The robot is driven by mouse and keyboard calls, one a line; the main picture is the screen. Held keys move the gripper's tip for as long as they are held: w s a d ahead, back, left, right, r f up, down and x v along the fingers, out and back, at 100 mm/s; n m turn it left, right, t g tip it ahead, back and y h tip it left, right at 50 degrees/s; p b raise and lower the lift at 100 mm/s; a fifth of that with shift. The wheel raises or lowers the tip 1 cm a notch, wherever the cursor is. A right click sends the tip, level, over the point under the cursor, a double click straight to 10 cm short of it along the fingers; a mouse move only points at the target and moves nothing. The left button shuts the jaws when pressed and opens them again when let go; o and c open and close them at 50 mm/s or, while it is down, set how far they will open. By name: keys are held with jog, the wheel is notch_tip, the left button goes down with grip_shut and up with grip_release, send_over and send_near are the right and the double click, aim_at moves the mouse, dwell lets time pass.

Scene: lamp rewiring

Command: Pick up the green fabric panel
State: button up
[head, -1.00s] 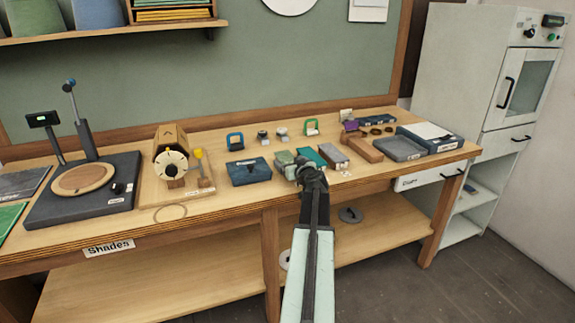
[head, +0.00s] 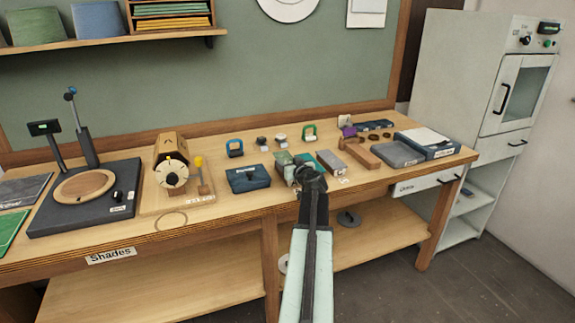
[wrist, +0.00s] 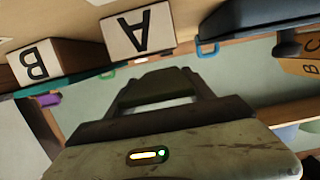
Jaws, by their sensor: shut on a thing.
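A green panel (head: 12,229) lies flat on the bench at the far left edge of the head view, partly cut off by the frame. My gripper (head: 311,171) is far to its right, over the bench's front edge by several small boxes. In the wrist view my gripper (wrist: 172,77) shows dark fingers drawn together at the tips. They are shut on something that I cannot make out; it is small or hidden. The green panel is not in the wrist view.
A box marked A (wrist: 138,35) and a box marked B (wrist: 40,62) are close by, upside down in the wrist view. A dark blue case (head: 248,178) stands left of my gripper. A turntable base (head: 120,202) stands right of the green panel.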

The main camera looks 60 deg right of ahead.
jog(key=s+a+r, duration=0.1)
jog(key=s+a, duration=0.2)
jog(key=s, duration=0.4)
jog(key=s+a+r, duration=0.1)
jog(key=s+a, duration=0.2)
jog(key=s, duration=0.5)
jog(key=shift+p, duration=0.35)
